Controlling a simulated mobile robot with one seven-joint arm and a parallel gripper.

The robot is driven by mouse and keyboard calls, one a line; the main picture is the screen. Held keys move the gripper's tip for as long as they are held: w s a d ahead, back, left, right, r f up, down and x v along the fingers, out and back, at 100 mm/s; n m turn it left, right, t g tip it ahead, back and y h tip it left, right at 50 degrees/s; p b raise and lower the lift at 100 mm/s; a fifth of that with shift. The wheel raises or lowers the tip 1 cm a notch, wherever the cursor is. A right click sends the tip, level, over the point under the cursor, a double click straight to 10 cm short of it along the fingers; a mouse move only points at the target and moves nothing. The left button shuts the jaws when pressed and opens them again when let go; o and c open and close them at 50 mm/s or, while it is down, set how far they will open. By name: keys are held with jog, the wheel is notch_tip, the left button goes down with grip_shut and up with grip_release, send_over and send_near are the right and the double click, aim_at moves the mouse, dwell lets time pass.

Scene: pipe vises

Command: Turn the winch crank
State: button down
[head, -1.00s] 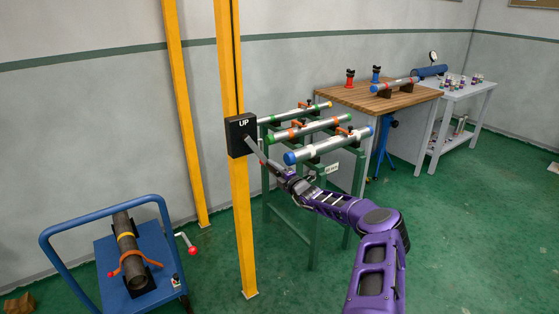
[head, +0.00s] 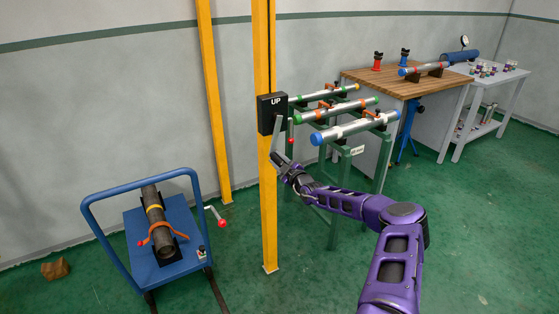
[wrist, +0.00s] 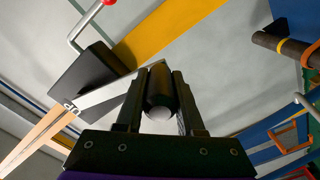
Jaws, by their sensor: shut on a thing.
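The winch is a black box (head: 271,113) marked UP on a yellow post. Its flat grey crank arm (head: 278,131) points almost straight down from the box. My gripper (head: 281,159) is at the crank's lower end. In the wrist view my gripper (wrist: 158,95) is shut on the dark crank handle (wrist: 159,88), which has a pale round end and sits between the two fingers. The grey crank arm (wrist: 105,92) runs from the handle to the black box (wrist: 88,78). In the head view the handle is mostly hidden by the gripper.
A red-knobbed lever (head: 291,138) is beside the box. A blue cart (head: 165,237) carrying a strapped pipe stands left of the yellow post (head: 269,220). A green rack (head: 333,220) with several pipes is close behind my arm. A wooden-topped bench (head: 410,85) is farther right.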

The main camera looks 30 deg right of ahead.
jog(key=shift+a+r+m, duration=0.1)
jog(key=shift+a+m, duration=0.3)
jog(key=shift+a, duration=0.15)
jog(key=c, duration=0.5)
grip_release()
jog(key=shift+d, duration=0.1)
jog(key=s, duration=0.5)
jog(key=s+p, duration=0.1)
jog(key=s, duration=0.5)
jog(key=s+d, duration=0.1)
jog(key=s, duration=0.5)
jog(key=shift+s+d+p, duration=0.1)
jog(key=shift+s+p, duration=0.1)
jog(key=shift+p, duration=0.1)
